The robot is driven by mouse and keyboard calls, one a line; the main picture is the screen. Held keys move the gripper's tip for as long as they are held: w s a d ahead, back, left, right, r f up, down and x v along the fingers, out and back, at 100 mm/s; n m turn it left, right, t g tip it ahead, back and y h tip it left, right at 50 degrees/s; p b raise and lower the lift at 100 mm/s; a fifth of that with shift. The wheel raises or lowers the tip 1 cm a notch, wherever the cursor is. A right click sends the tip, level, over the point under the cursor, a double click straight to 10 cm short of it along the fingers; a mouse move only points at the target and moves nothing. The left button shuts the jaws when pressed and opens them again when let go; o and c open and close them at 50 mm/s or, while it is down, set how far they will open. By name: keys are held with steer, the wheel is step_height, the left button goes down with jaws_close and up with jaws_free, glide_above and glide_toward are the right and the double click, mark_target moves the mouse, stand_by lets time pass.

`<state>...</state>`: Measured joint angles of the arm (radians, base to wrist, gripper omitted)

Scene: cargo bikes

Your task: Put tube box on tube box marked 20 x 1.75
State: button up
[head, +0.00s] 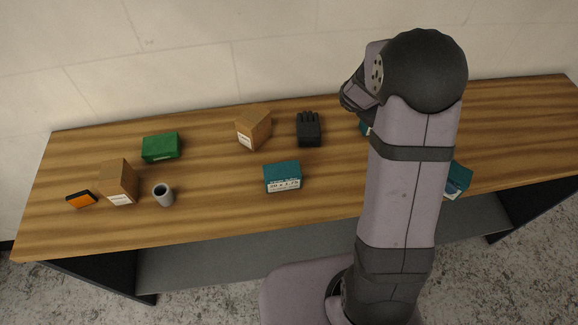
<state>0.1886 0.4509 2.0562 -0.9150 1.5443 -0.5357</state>
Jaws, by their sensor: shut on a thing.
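A teal tube box (283,177) stands on the middle of the table, with a white printed label on its front; the size print is too small to read surely. A second teal box (458,179) is partly hidden by my arm, near the table's right front. A small teal patch (366,128) shows at the left edge of my arm, below its wrist links; most of that thing is hidden. My arm covers my gripper, so I see neither its fingers nor what is between them.
Back middle: a cardboard box (254,128) and a black glove (309,129). Left: a green box (161,147), another cardboard box (118,182), an orange-and-black item (81,199) and a grey cup (163,194). The wooden table (225,215) is clear along its front left. A wall stands behind.

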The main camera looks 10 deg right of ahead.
steer(key=s+a+f+m+g+y, duration=0.3)
steer(key=s+a+m+g+y, duration=0.1)
steer(key=s+a+m+y, duration=0.15)
step_height(320, 180, up, 9)
steer(key=m+t+y, duration=1.2)
steer(key=m+y, duration=0.6)
steer(key=m, duration=0.3)
glide_above(283, 169)
steer(key=shift+r+m+t, duration=0.2)
steer(key=shift+m+t, duration=0.3)
steer(key=shift+m, duration=0.05)
steer(key=shift+f, duration=0.1)
steer(key=shift+f+p, duration=0.9)
steer(key=shift+f, duration=4.05)
steer(key=shift+f, duration=0.15)
